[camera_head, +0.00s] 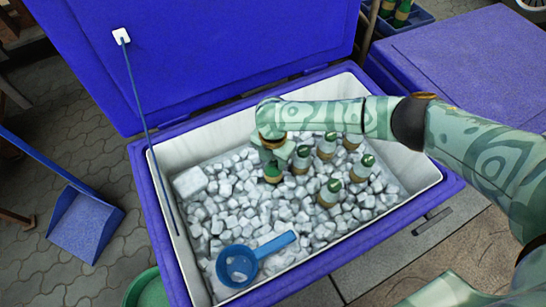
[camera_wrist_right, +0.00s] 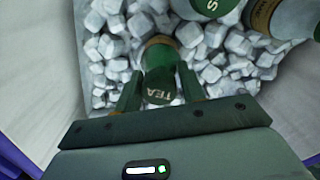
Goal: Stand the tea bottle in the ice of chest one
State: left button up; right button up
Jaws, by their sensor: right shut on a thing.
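My right gripper (camera_head: 272,148) reaches into the open blue chest (camera_head: 153,190) from the right and points down. It is shut on the tea bottle (camera_head: 272,174), near the far middle of the ice (camera_head: 225,212). My left gripper is not in view.
Several green-capped bottles (camera_head: 330,190) stand in the ice to the right of the tea bottle. A blue scoop (camera_head: 238,265) lies on the ice at the near left. The chest's lid (camera_head: 200,50) stands open behind. A second, closed blue chest (camera_head: 460,60) is at the right.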

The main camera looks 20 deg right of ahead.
jog(key=shift+f, duration=0.35)
jog(key=o, duration=1.5)
jog(key=shift+o, duration=0.2)
